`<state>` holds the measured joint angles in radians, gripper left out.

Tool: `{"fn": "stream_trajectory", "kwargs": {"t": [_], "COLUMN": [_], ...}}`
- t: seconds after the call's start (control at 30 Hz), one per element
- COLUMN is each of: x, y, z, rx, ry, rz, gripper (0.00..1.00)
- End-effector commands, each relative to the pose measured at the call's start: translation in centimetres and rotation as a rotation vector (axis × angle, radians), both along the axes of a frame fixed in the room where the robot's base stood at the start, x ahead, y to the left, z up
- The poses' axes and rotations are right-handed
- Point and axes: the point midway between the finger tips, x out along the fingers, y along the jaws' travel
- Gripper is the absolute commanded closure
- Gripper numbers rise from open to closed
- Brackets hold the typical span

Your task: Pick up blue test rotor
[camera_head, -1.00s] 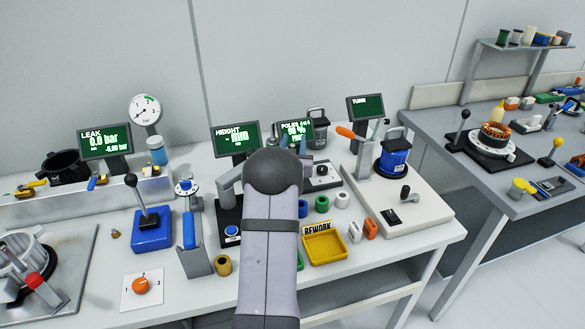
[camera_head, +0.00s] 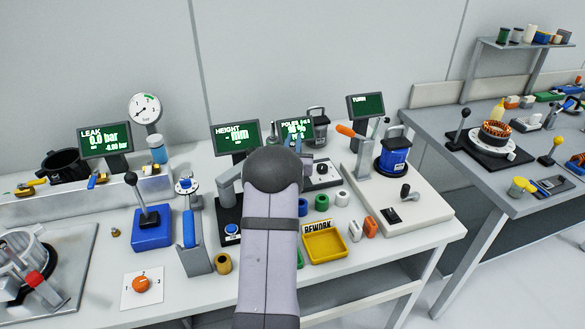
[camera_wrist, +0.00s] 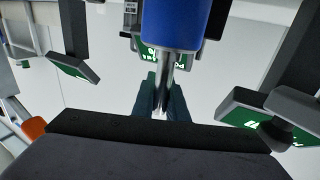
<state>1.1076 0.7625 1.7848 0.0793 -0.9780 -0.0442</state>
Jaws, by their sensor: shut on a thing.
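The blue test rotor (camera_wrist: 185,22) shows at the top of the wrist view as a blue cylinder with a thin metal shaft pointing toward me. My gripper (camera_wrist: 161,92) is shut on this shaft, with its dark fingers on either side. The blue body lies beyond the fingertips, and its far end is cut off by the frame. In the head view my arm hides most of the gripper and the rotor, so I cannot tell its exact height over the bench.
The POLES screen (camera_head: 297,129), HEIGHT screen (camera_head: 236,136) and TURN screen (camera_head: 365,106) stand around my gripper. The yellow REWORK tray (camera_head: 325,246) and several coloured rings lie in front.

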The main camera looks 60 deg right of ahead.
Motion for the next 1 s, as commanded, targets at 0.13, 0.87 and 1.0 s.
{"fn": "stream_trajectory", "kwargs": {"t": [0.13,0.87,1.0], "x": [-0.02,0.02,0.03], "y": [-0.01,-0.09,-0.09], "z": [-0.01,0.54,0.59], "rx": [0.0,-0.011,-0.01], "ry": [0.0,-0.005,-0.004], "rz": [0.0,0.0,0.0], "gripper": [1.0,1.0,1.0]}}
